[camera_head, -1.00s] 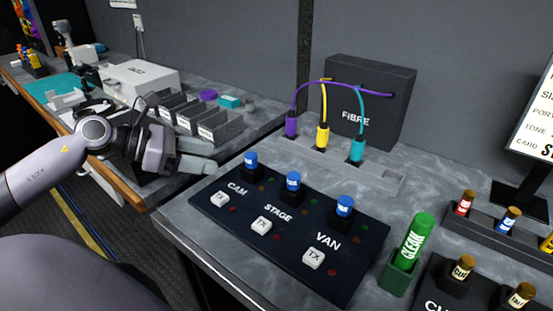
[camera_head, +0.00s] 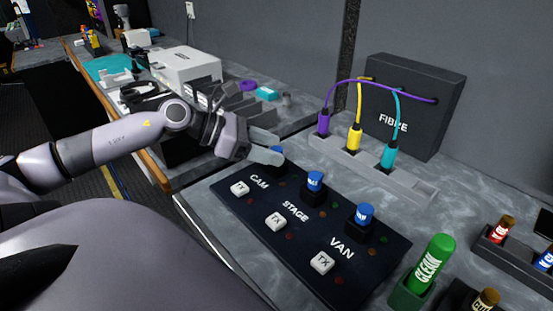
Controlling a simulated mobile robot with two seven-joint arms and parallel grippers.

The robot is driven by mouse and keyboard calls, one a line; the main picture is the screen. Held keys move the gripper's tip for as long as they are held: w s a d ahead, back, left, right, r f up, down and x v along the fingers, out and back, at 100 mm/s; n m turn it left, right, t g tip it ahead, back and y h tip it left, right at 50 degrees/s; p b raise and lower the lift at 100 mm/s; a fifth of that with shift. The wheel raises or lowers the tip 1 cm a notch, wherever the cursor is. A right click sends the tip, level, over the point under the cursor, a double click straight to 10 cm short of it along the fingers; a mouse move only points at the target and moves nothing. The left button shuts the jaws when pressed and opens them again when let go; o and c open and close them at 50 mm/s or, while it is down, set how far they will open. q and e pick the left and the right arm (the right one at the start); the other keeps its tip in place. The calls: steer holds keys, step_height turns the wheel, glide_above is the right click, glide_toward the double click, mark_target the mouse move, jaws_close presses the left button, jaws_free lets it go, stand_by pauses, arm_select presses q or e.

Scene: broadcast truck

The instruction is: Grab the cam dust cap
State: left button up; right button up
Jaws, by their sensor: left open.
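The cam dust cap (camera_head: 278,154) is a blue cap on a black socket at the far left of the dark panel (camera_head: 318,235), above the word CAM. My left gripper (camera_head: 268,152) is open beside it, and its finger hides much of the cap. I cannot tell whether the finger touches the cap or whether the cap is between the fingers. Two similar blue caps stand upright on the panel, the stage cap (camera_head: 315,181) and the van cap (camera_head: 364,214). My right gripper is not in view.
A grey rack (camera_head: 415,189) holds purple, yellow and cyan plugs cabled to the FIBRE box (camera_head: 412,105) behind the panel. A green CLEAN pen (camera_head: 432,262) stands upright in a holder at the panel's right. White TX buttons (camera_head: 275,221) line the panel's front. Grey bins stand beyond my gripper.

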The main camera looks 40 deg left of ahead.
mark_target(274, 149)
arm_select(q)
steer(key=shift+b+x, duration=1)
steer(key=shift+x, duration=0.85)
steer(key=c, duration=1.1)
